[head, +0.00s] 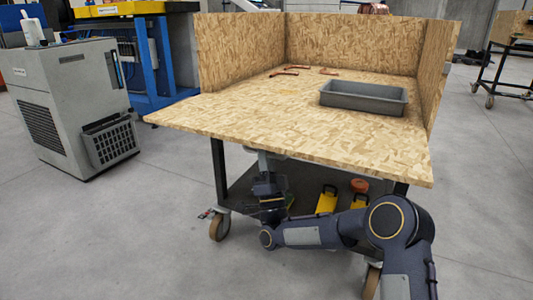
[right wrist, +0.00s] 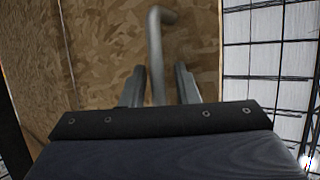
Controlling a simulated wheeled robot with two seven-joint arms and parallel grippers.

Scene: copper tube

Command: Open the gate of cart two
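Cart (head: 330,115) has tan chipboard walls on its left, back and right. Its front has no upright panel; a level board (head: 290,135) reaches out past the front ends of the side walls. I cannot tell where the gate board joins the cart floor. My right arm comes up under the front edge, and its fingertips are hidden there in the head view. In the right wrist view my right gripper (right wrist: 158,85) is open, with its fingers on either side of a grey bent metal rod (right wrist: 156,45) in front of chipboard (right wrist: 100,40). My left gripper is out of view.
A grey tray (head: 363,97) and several copper tubes (head: 285,73) lie on the cart. Yellow items (head: 327,199) are on its lower shelf (head: 245,190). A grey machine (head: 65,105) and a blue bench (head: 150,60) stand left. Floor at the left front is clear.

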